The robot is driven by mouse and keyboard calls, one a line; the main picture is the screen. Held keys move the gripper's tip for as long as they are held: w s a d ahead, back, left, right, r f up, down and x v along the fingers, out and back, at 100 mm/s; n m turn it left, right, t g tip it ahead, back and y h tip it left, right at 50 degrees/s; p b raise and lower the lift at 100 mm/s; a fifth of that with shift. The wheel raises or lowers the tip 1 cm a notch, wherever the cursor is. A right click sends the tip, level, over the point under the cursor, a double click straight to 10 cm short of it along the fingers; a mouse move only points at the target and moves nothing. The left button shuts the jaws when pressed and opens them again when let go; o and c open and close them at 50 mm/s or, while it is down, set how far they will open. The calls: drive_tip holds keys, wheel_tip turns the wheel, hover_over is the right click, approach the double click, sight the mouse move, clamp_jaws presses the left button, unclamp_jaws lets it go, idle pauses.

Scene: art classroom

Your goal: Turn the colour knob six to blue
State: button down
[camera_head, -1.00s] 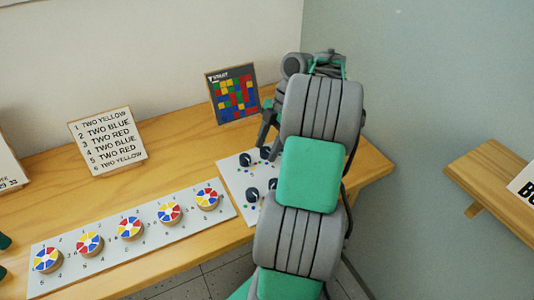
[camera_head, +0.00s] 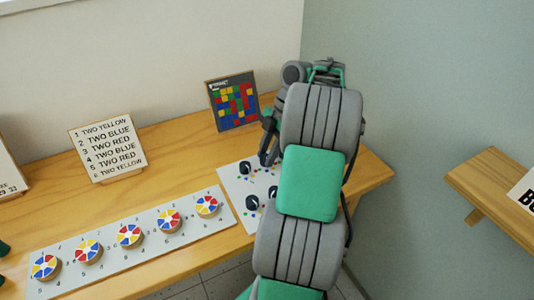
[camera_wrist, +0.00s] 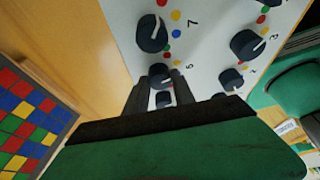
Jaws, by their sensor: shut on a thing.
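The white knob panel (camera_head: 228,187) lies on the table, with dark round knobs bearing white pointer lines and coloured dots around them. In the wrist view, my gripper (camera_wrist: 161,76) has its fingertips on both sides of a dark knob (camera_wrist: 160,68) and is shut on it. Another dark knob (camera_wrist: 163,99) shows between the fingers, nearer the palm. A knob (camera_wrist: 152,32) beside the figure 7 stands clear above. I cannot read a six beside the held knob. In the head view, my arm hides much of the panel, and the held knob's pointer setting is unclear.
More knobs (camera_wrist: 247,44) stand close to the right. A board with coloured squares (camera_head: 233,104) and a card of written lines (camera_head: 107,144) stand at the back. A strip with several colour wheels (camera_head: 130,235) lies left. A wooden shelf (camera_head: 490,190) is at the right.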

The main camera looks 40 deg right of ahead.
drive_tip(key=shift+m, duration=0.3)
drive_tip(key=m+t+b, duration=0.1)
drive_tip(key=m, duration=0.2)
drive_tip(key=shift+s+f+h+b, duration=0.1)
drive_tip(key=shift+h+b, duration=0.2)
drive_tip(key=shift+b, duration=0.1)
drive_tip(key=shift+a+m+t+h+b, duration=0.1)
drive_tip(key=shift+m+t+h+b, duration=0.25)
drive_tip(key=shift+m, duration=0.75)
drive_tip(key=shift+m+t+h+b, duration=0.2)
drive_tip(key=shift+m+t, duration=0.25)
drive_tip(key=shift+m, duration=0.65)
drive_tip(key=c, duration=1.1)
unclamp_jaws()
drive_tip(key=shift+o, duration=0.2)
drive_tip(key=p+v, duration=0.3)
drive_tip(key=v, duration=0.5)
